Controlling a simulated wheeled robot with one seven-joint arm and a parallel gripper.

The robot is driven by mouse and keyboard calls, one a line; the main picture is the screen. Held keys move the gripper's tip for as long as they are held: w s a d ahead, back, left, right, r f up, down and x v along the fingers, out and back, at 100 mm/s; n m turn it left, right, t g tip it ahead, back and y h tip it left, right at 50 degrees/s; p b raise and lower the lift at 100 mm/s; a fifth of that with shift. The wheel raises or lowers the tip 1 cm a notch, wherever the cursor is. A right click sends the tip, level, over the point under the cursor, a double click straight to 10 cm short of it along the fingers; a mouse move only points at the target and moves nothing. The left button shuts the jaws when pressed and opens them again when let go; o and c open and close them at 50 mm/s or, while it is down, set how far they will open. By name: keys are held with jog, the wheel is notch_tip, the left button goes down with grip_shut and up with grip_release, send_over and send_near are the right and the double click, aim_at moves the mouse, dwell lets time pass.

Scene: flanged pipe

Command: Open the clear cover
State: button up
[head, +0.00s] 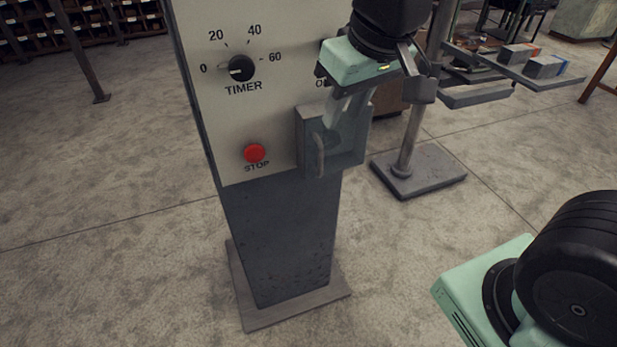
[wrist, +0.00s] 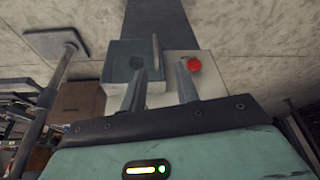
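The clear cover (head: 352,150) is a grey, see-through box on the right part of the panel's lower front. A thin upright tab (head: 319,155) stands out from its front. In the wrist view the cover (wrist: 122,50) is left of the red button, and the tab (wrist: 155,50) shows edge-on. My gripper (head: 338,118) reaches down at the cover from above. In the wrist view its two fingers (wrist: 160,68) are apart with nothing held. The tab lies just beyond the gap between them. Contact cannot be told. What is inside the cover is unclear.
The grey panel (head: 227,110) carries a timer knob (head: 241,68) and a red stop button (head: 255,153), on a dark pedestal (head: 285,240). A stand with a square foot (head: 425,172) is behind right.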

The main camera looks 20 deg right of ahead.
jog(key=w, duration=0.1)
jog(key=b, duration=0.3)
send_near(318, 174)
jog(key=shift+m+t, duration=0.3)
jog(key=shift+t, duration=0.1)
jog(key=x, duration=0.3)
jog(key=w+x, duration=0.1)
jog(key=x, duration=0.3)
jog(key=shift+w, duration=0.15)
jog(key=shift+r, duration=0.1)
grip_shut()
